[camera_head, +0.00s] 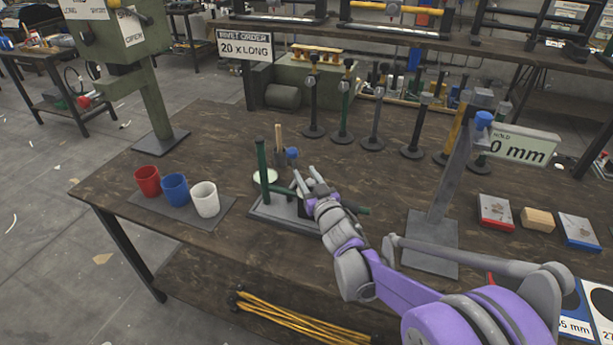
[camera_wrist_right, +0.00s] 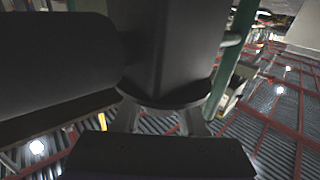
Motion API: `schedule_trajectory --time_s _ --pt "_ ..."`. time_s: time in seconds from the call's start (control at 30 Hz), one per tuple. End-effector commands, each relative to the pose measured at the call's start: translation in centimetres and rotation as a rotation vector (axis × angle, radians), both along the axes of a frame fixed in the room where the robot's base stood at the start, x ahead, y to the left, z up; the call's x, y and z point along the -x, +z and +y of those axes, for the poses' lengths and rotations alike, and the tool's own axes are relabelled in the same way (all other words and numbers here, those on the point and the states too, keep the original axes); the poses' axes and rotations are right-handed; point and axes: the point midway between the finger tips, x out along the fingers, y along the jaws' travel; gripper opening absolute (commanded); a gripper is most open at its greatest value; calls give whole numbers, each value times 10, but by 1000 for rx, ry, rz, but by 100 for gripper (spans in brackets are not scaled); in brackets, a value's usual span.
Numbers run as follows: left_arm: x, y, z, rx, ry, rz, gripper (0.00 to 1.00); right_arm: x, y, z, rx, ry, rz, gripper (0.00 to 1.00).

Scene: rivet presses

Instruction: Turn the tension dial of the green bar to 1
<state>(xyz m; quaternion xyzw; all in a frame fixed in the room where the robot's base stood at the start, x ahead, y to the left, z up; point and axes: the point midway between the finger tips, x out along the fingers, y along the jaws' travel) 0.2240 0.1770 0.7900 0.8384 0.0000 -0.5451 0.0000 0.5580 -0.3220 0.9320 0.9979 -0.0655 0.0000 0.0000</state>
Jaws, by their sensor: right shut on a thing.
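A green upright post (camera_head: 262,165) stands on a dark base plate (camera_head: 268,214) in the middle of the table. A green horizontal bar (camera_head: 362,210) sticks out to the right behind my right gripper. My right gripper (camera_head: 306,175) is at this stand. In the right wrist view, its two fingers (camera_wrist_right: 160,118) are shut on a dark round dial (camera_wrist_right: 165,98) under a square dark block (camera_wrist_right: 168,45). A dark cylinder (camera_wrist_right: 60,52) and a green post (camera_wrist_right: 236,60) are close beside it. The dial's numbers cannot be seen. My left gripper is out of view.
Red (camera_head: 147,181), blue (camera_head: 175,187) and white (camera_head: 205,199) cups stand on a mat at left. Several upright rods on round feet stand behind. A tall grey stand (camera_head: 446,180) with a blue knob is close to the right of my right arm.

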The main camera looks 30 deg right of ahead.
Motion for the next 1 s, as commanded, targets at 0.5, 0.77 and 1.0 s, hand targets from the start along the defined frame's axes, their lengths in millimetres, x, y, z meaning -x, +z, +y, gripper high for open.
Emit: schedule_trajectory --time_s 0.5,0.77,1.0 --pt "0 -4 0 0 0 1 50 0 0 2 1 84 -1 0" --pt "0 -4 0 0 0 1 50 0 0 3 0 86 0 0" --pt "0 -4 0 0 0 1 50 0 0 3 0 86 0 71"
